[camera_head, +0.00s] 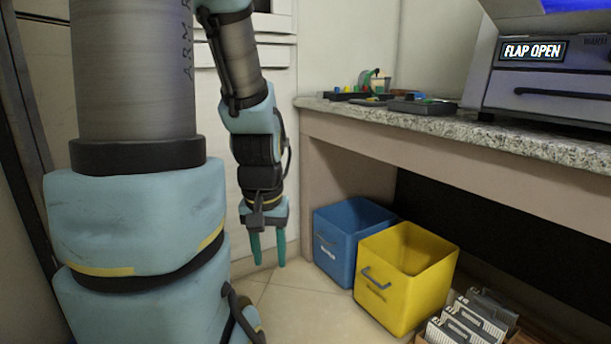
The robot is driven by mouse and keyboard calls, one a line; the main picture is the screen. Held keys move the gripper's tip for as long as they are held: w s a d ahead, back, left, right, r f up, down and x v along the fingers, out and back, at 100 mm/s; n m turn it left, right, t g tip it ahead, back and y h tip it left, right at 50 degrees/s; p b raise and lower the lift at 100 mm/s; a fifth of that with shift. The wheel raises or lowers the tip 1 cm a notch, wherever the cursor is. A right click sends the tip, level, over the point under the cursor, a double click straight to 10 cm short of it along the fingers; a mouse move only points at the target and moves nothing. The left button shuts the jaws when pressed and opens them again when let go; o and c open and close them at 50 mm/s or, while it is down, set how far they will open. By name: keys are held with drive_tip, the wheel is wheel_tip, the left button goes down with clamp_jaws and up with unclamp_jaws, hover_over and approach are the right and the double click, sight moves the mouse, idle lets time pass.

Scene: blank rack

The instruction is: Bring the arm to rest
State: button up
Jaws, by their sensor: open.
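My gripper (268,250) hangs straight down at the end of my arm, left of the blue bin. Its two teal fingers are apart, and nothing shows between them. The fingertips appear in front of the white cabinet and above the tiled floor. My forearm hangs in front of the cabinet, and my large upper arm fills the left of the view.
A blue bin (329,262) and a yellow bin (398,303) stand on the floor under the granite counter (410,116). A crate of grey racks (470,325) is at the lower right. A machine reading "FLAP OPEN" (550,85) and small trays (420,106) sit on the counter.

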wheel_tip(320, 180, up, 38)
drive_tip(key=p, duration=3.6)
drive_tip(key=shift+w+p, duration=0.25)
drive_tip(key=shift+p, duration=0.05)
drive_tip(key=shift+d, duration=0.2)
